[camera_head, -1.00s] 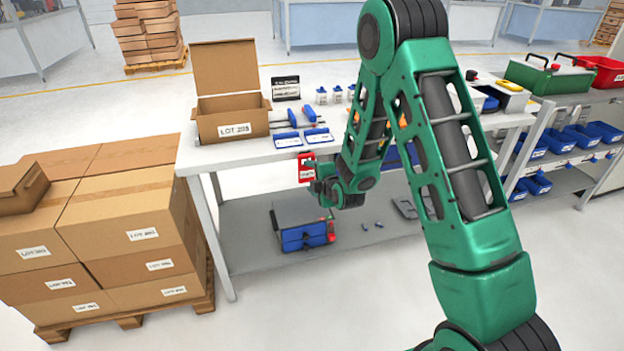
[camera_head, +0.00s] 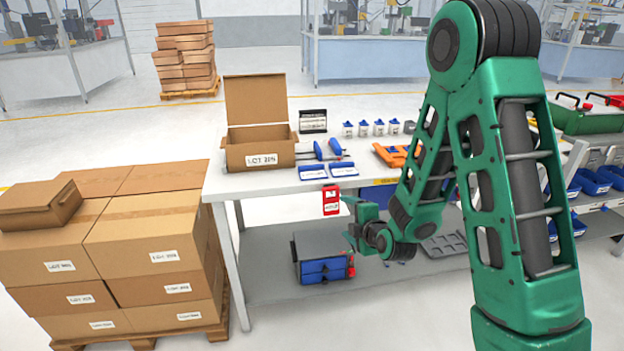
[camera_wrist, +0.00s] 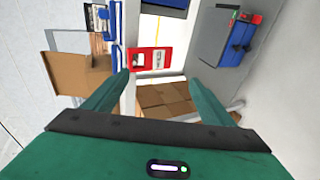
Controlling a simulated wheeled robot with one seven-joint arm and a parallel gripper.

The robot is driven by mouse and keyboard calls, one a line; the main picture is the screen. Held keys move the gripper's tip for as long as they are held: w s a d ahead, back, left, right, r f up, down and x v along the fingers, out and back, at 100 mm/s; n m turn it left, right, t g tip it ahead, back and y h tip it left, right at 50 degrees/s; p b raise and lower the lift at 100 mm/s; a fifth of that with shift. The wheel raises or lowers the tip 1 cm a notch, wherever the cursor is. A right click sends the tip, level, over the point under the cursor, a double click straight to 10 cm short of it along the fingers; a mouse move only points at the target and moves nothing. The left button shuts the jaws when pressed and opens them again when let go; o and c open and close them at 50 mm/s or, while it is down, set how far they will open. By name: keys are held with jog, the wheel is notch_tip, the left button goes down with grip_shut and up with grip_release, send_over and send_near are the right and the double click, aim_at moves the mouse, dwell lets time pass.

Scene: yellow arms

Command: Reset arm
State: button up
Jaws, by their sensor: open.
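My gripper (camera_head: 350,220) is at the front of the white workbench, just below the tabletop's height. In the wrist view its two green fingers (camera_wrist: 156,80) are spread wide with nothing between them. A red tag with a white label (camera_head: 331,200) is at the bench's front edge, just left of my gripper in the head view. It also shows ahead of the fingers in the wrist view (camera_wrist: 150,60), apparently apart from them. My green arm hides part of the bench's right side.
An open carton (camera_head: 260,155) and blue-and-white items (camera_head: 328,171) are on the workbench (camera_head: 290,183). A grey box with blue drawers (camera_head: 323,268) is on the lower shelf. Stacked cartons (camera_head: 110,270) stand at left. A shelf with blue bins (camera_head: 592,182) is at right.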

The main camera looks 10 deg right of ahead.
jog(key=s+d+r+m+g+h, duration=0.2)
jog(key=s+d+r+m+g, duration=0.15)
jog(key=s+d+m, duration=0.35)
jog(key=s+d+r+m+g+h, duration=0.1)
jog(key=s+d+r+m+g, duration=0.25)
jog(key=s+d+m, duration=0.4)
jog(key=s+r+m+g, duration=0.2)
jog(key=s+m, duration=0.1)
jog(key=s, duration=0.5)
jog(key=s+d+r+m+g+y, duration=0.1)
jog(key=s+m, duration=0.3)
jog(key=s, duration=0.5)
jog(key=s+d+r+m+g, duration=0.1)
jog(key=s+r+m+g, duration=0.2)
jog(key=s, duration=0.5)
jog(key=shift+s+r+m, duration=0.2)
jog(key=shift+s+m, duration=0.15)
jog(key=shift+s, duration=0.05)
jog(key=shift+w+f, duration=0.25)
jog(key=shift+w, duration=0.4)
